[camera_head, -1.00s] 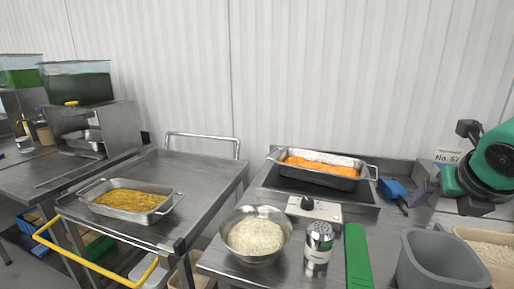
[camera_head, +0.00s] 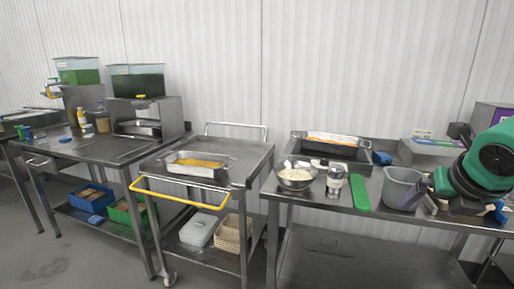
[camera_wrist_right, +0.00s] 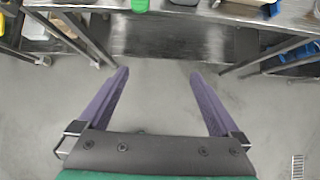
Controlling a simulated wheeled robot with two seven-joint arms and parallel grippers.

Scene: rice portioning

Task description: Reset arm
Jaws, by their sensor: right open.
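My right arm comes in from the right in the head view, green and black. Its gripper (camera_head: 436,196) is over the right-hand table, close to the grey bin (camera_head: 402,188). In the right wrist view my right gripper (camera_wrist_right: 159,73) has its two purple fingers wide apart with nothing between them. Grey floor and the front edge of a table show beyond them. My left gripper is not in view.
The right-hand table (camera_head: 390,215) carries a bowl of rice (camera_head: 296,178), a shaker (camera_head: 334,181), a green board (camera_head: 360,192) and a tray of orange food (camera_head: 332,138). A cart (camera_head: 245,158) holds a tray of yellow food (camera_head: 198,164). Open floor lies at front left.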

